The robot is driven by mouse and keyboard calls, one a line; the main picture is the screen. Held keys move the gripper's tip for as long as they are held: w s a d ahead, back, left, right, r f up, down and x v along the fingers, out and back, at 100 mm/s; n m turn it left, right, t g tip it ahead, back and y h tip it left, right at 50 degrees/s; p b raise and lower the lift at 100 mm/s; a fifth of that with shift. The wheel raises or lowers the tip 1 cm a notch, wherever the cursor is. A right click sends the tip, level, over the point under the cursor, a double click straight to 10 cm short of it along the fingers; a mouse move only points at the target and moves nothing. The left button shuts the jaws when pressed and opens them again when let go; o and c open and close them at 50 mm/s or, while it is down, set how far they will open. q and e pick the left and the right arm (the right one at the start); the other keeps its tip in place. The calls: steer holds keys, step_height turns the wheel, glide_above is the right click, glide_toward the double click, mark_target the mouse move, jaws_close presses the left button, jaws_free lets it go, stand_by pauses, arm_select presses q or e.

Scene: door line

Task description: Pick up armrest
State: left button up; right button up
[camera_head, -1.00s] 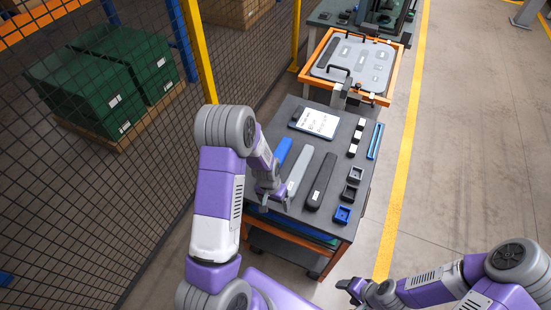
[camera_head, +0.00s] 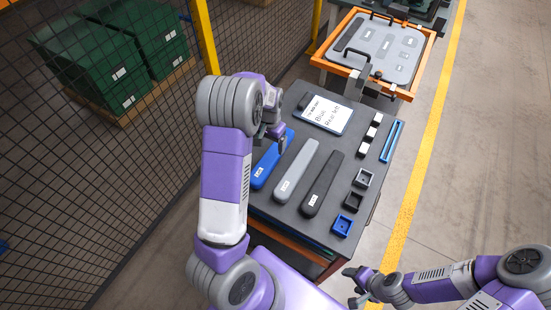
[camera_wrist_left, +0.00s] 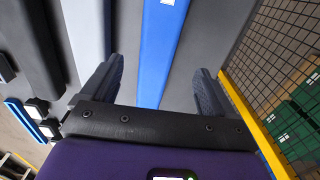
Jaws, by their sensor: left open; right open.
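Three long armrests lie side by side on the dark table: a blue one (camera_head: 269,164), a grey one (camera_head: 297,170) and a black one (camera_head: 321,186). A clipboard card (camera_head: 328,114) at the table's back reads "Blue" and "Rear left". My left gripper (camera_head: 269,146) is above the blue armrest's far part. In the left wrist view its open fingers (camera_wrist_left: 155,85) stand on either side of the blue armrest (camera_wrist_left: 159,50), apart from it, with the grey armrest (camera_wrist_left: 88,30) by the left finger. My right gripper (camera_head: 354,285) is open and empty, off the table's front right.
The table's right side holds small black and white blocks (camera_head: 370,133), a blue bar (camera_head: 391,141), black square trays (camera_head: 357,187) and a blue square tray (camera_head: 343,225). A wire fence (camera_head: 130,190) runs along the left. An orange-framed stand with a grey panel (camera_head: 379,50) is behind.

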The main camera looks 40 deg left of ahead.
mark_target(272, 154)
arm_select(q)
steer(key=shift+w+f, duration=0.25)
steer(key=shift+f, duration=0.65)
steer(key=shift+d+f, duration=0.15)
steer(key=shift+f, duration=3.1)
steer(key=shift+f, duration=0.25)
steer(key=c, duration=1.3)
steer(key=shift+r, duration=0.45)
step_height(272, 154, up, 10)
steer(key=shift+f, duration=0.15)
